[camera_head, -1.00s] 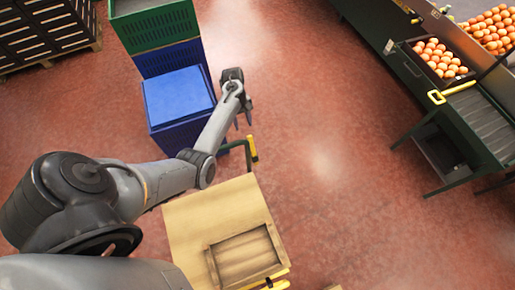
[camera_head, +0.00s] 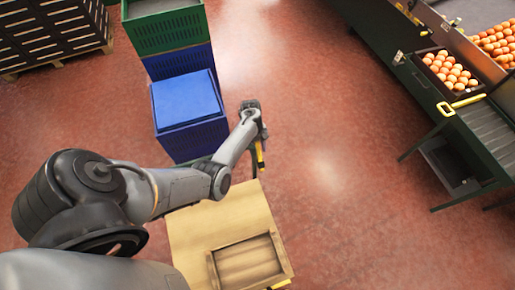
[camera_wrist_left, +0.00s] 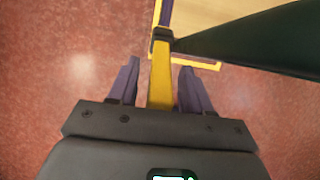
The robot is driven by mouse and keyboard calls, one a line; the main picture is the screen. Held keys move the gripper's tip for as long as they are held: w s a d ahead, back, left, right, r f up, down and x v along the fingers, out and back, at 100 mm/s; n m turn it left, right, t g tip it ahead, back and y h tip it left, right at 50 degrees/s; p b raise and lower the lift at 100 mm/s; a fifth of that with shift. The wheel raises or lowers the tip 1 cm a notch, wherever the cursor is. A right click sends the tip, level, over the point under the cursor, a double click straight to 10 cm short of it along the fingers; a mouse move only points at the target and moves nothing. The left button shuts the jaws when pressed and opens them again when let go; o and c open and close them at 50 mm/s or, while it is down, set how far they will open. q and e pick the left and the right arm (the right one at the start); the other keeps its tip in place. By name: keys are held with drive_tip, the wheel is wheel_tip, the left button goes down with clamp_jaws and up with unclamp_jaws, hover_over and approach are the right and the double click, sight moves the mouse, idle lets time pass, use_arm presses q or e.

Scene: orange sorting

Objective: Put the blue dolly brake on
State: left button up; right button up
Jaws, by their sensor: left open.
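A yellow lever (camera_head: 260,156) on a dark post stands just right of the blue crates (camera_head: 187,97). No blue dolly can be made out under the crates. My left gripper (camera_head: 257,134) is over the lever in the head view, its fingers hard to make out. In the left wrist view, my left gripper (camera_wrist_left: 159,66) is open, with the yellow bar (camera_wrist_left: 161,80) between its two fingers and a visible gap on each side. My right gripper is not in view.
A light wooden top (camera_head: 205,228) with a shallow wooden tray (camera_head: 216,268) lies below the lever. A green crate (camera_head: 165,32) is stacked behind. A conveyor (camera_head: 480,150) with oranges and another yellow handle (camera_head: 462,103) runs along the right. Red floor between is clear.

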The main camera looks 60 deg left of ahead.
use_arm(q)
drive_tip(key=shift+d+f, duration=0.1)
drive_tip(key=shift+f, duration=0.1)
clamp_jaws()
drive_tip(key=shift+r, duration=0.1)
drive_tip(key=shift+r+p, duration=0.15)
drive_tip(key=shift+p, duration=0.35)
drive_tip(key=shift+s+d+r+y+p, duration=0.1)
drive_tip(key=shift+d+r+y+p, duration=0.15)
drive_tip(key=shift+y+p, duration=0.5)
drive_tip(key=shift+d+f+p, duration=0.15)
drive_tip(key=shift+p, duration=0.35)
